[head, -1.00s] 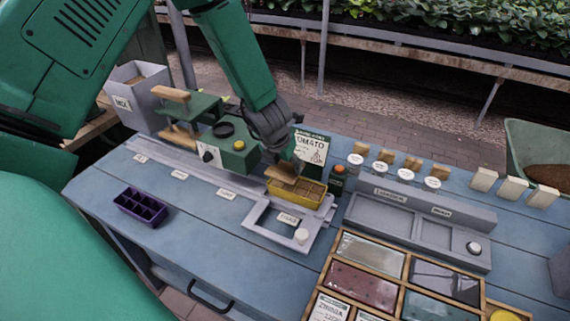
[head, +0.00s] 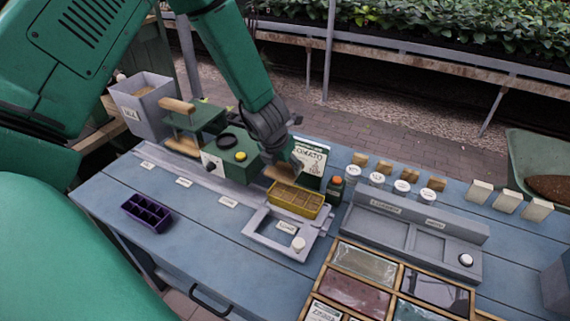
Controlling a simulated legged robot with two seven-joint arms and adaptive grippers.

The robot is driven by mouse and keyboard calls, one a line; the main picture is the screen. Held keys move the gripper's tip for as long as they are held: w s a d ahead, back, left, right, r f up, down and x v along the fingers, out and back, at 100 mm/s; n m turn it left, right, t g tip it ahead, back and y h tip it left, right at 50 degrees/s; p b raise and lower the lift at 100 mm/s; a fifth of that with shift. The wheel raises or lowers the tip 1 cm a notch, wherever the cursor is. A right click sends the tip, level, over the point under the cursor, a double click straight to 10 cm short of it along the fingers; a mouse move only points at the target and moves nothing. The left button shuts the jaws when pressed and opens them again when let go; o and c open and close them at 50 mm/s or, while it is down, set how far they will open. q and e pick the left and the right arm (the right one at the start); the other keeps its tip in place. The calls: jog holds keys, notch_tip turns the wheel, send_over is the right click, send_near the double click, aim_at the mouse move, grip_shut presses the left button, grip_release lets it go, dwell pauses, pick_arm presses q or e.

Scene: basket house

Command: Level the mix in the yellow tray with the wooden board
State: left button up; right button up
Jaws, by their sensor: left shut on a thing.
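The yellow tray (head: 311,212) stands on the bench at the back of a grey frame, with brown mix in its cells. My left gripper (head: 284,169) is above the tray's back left end, shut on the wooden board (head: 277,173). The board is at the tray's far left edge; I cannot tell whether it touches the mix. The gripper's fingers partly hide the board. My right gripper is not in view.
A green machine (head: 229,163) stands just left of the tray, and a seed packet (head: 311,158) and small bottle (head: 334,190) stand behind it. A purple tray (head: 147,213) lies at the left. A grey station (head: 415,228) and wooden divided box (head: 396,265) are to the right.

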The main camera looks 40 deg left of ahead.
pick_arm(q)
jog(key=shift+a, duration=0.2)
jog(key=r+p, duration=0.2)
jog(key=a+r+p, duration=0.1)
jog(key=r+p, duration=0.1)
jog(key=shift+r, duration=0.1)
jog(key=shift+d+r, duration=0.35)
jog(key=shift+r, duration=0.25)
jog(key=shift+d+r, duration=0.2)
jog(key=shift+r, duration=0.1)
jog(key=shift+a+f, duration=0.2)
jog(key=shift+a, duration=0.3)
